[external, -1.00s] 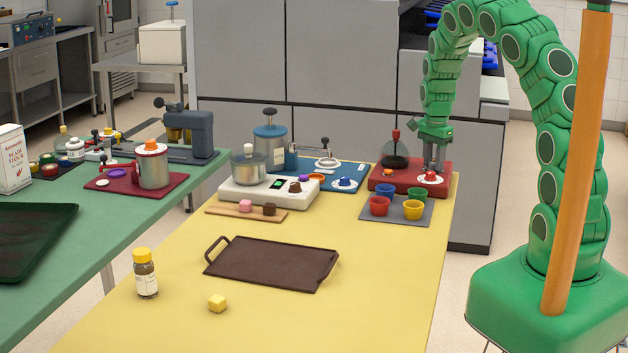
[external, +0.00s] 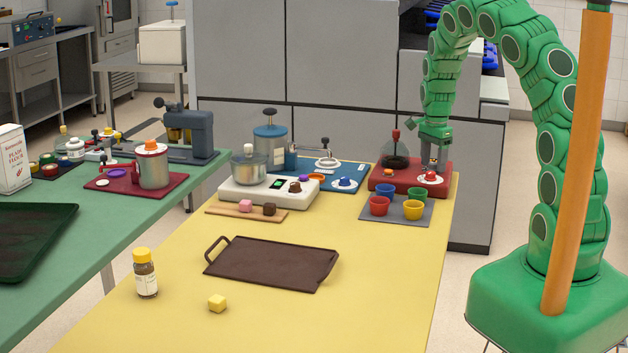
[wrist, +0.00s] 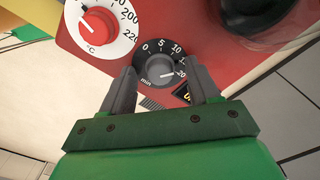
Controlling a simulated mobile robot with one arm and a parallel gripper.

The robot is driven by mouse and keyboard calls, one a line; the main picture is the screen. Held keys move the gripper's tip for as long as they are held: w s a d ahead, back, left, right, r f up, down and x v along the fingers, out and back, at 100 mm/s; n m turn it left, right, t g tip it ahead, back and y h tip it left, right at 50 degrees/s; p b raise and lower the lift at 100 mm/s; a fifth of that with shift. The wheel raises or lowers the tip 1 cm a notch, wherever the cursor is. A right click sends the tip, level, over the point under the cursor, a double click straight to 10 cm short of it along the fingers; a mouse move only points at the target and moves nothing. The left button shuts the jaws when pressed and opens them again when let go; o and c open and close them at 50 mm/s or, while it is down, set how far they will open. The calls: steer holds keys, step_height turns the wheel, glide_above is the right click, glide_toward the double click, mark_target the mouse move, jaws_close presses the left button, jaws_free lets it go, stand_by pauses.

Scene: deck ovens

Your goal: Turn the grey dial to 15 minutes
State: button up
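The grey dial (wrist: 157,70) sits on the red unit (wrist: 205,30) in the wrist view, on a black disc marked in minutes from 0. Its white pointer line points right, near the top-end numbers; the exact mark is hard to read. My gripper (wrist: 162,75) is open, its dark fingers to the left and right of the dial, apart from the knob. In the external view my gripper (external: 433,168) reaches down over the red unit (external: 385,178), and the grey dial is hidden there.
A red temperature knob (wrist: 97,26) on a white °C scale is close to the left finger. A dark glass dome (external: 395,157) stands on the same unit. Coloured cups (external: 413,209) sit on a grey mat in front.

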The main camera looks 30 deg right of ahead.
mark_target(433, 163)
steer(key=shift+r, duration=0.1)
step_height(433, 163, up, 7)
steer(key=shift+f, duration=0.1)
steer(key=shift+r, duration=0.45)
stand_by(0.5)
